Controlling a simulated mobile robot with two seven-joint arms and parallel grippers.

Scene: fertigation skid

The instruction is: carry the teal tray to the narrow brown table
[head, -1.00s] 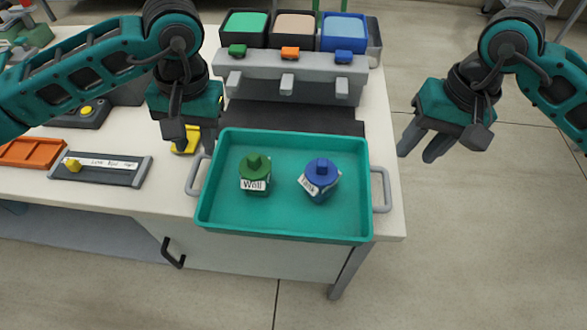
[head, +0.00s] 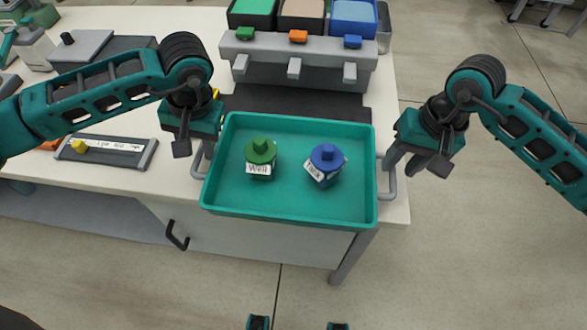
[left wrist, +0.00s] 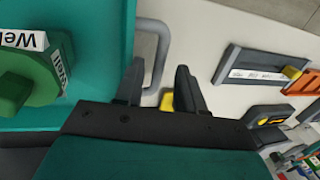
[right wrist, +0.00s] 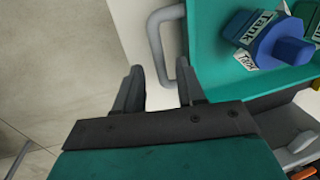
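The teal tray (head: 290,207) sits near the front right edge of the white bench. It holds a green-capped bottle labelled Well (head: 260,157) and a blue-capped bottle labelled Tank (head: 325,165). My left gripper (head: 194,150) is open at the tray's left grey handle (left wrist: 164,45), whose bar shows between the fingers in the left wrist view. My right gripper (head: 416,166) is open at the right grey handle (right wrist: 157,38), also between the fingers in the right wrist view. Neither gripper is closed on a handle. No narrow brown table is in view.
Behind the tray stands a grey dispenser rack (head: 300,65) with green, tan and blue bins. A dark mat (head: 300,101) lies before it. A grey labelled slide panel (head: 107,150) lies to the left. Open floor (head: 480,250) is on the right.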

